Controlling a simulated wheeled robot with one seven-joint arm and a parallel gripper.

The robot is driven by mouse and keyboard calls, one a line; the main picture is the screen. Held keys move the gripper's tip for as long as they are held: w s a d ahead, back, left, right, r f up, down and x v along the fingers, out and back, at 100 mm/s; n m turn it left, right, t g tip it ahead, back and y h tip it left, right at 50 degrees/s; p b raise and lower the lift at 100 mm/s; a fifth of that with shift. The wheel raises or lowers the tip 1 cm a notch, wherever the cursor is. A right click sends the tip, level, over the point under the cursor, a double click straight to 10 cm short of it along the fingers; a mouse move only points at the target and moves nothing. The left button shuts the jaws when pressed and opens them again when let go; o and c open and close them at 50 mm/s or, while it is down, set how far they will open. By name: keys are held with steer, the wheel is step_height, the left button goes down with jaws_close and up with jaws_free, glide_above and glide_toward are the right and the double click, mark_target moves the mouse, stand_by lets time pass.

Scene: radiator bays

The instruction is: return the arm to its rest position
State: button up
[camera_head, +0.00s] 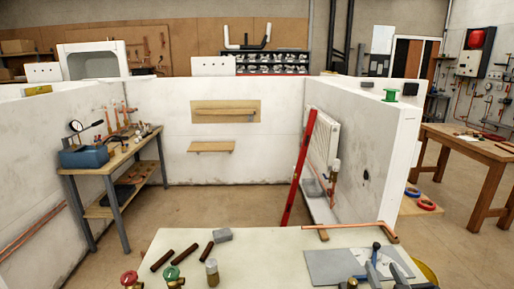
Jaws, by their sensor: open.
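Neither my arm nor my gripper shows in the head view, so its pose and what lies around it cannot be seen. In front of me is a pale worktable (270,262). A grey plate (330,267) lies at its right, with blue and dark hand tools (374,262) on and beside it. Dark brown pipe pieces (184,254), a grey block (222,235) and valves with a red handwheel (129,278) and a green handwheel (171,273) are at its left.
White partition walls (170,130) enclose the bay behind the table. A workbench (118,160) stands at left. A red level (299,168) leans near a radiator (323,139) at right. The bay floor (225,205) is mostly clear. A wooden table (460,135) stands far right.

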steer(key=s+a+f+b, duration=0.2)
steer(key=s+a+f, duration=0.1)
steer(key=s, duration=1.2)
steer(key=s+a+f+n+g+y+b, duration=0.1)
steer(key=s+a+f+b, duration=0.1)
steer(key=s, duration=1.3)
steer(key=s+a+f+g+y+b, duration=0.1)
steer(key=s+a, duration=0.5)
steer(key=s, duration=1)
step_height(320, 180, down, 3)
steer(key=shift+a+r+n+b, duration=0.15)
steer(key=shift+n+b, duration=0.25)
steer(key=shift+b, duration=0.4)
